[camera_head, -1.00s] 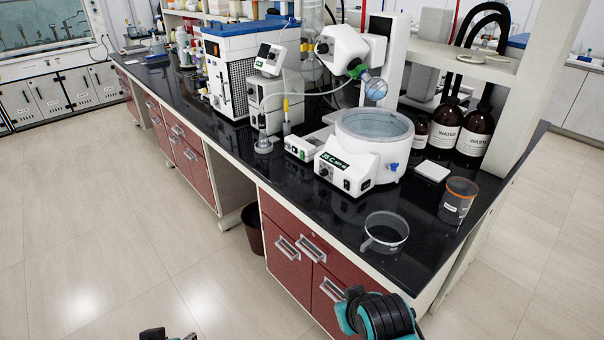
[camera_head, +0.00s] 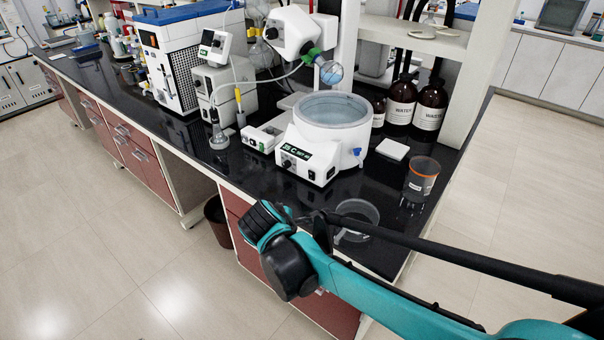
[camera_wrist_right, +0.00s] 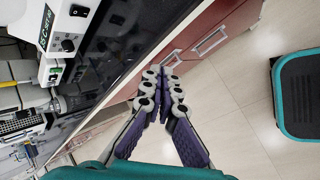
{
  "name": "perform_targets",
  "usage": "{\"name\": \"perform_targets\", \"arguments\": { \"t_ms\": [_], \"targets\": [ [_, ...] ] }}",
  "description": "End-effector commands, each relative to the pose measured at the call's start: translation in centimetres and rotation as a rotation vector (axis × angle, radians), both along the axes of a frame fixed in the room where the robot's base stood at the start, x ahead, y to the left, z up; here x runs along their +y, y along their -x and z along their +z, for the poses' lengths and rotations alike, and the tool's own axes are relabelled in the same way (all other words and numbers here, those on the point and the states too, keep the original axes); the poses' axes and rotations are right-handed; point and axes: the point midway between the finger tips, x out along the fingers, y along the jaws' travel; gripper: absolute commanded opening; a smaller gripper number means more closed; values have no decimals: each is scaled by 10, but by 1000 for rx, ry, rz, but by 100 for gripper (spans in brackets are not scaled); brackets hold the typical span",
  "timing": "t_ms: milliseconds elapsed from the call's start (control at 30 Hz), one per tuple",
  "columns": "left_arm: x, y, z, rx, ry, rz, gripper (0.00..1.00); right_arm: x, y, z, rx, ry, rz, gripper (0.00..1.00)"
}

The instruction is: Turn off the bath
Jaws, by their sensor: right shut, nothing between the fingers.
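The bath (camera_head: 333,122) is a white round tub with clear liquid, standing on the black bench top. Its front control box (camera_head: 307,158) has a lit display with green text, a dark knob and small dark switches. Part of this box also shows at the upper left of the right wrist view (camera_wrist_right: 62,38). My right gripper (camera_wrist_right: 164,80) is shut and empty, in front of the bench edge and apart from the bath. In the head view my right arm's wrist hides most of it. My left gripper is not in view.
A glass dish (camera_head: 357,212) lies near the bench's front edge, close to my right arm. An orange-rimmed beaker (camera_head: 421,178), a white pad (camera_head: 393,149) and brown bottles (camera_head: 430,108) stand right of the bath. A flask (camera_head: 331,72) hangs above it. Red drawers (camera_wrist_right: 205,38) lie below.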

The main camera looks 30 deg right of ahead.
Motion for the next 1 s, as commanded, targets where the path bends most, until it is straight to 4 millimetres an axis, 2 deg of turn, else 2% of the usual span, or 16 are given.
{"name": "perform_targets", "arguments": {
  "t_ms": [33, 200, 433, 633, 1000],
  "targets": [
    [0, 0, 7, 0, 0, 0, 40, -3, -16, 6, 44, 85, 57, 0],
    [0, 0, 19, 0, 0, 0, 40, -17, -59, 14, 224, 383, 241, 0],
    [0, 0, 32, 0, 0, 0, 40, -23, -105, 18, 474, 720, 416, 0],
    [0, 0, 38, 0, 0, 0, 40, -22, -123, 18, 611, 876, 483, 0],
    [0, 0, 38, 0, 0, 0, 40, -23, -126, 17, 648, 912, 497, 0]
  ]
}}
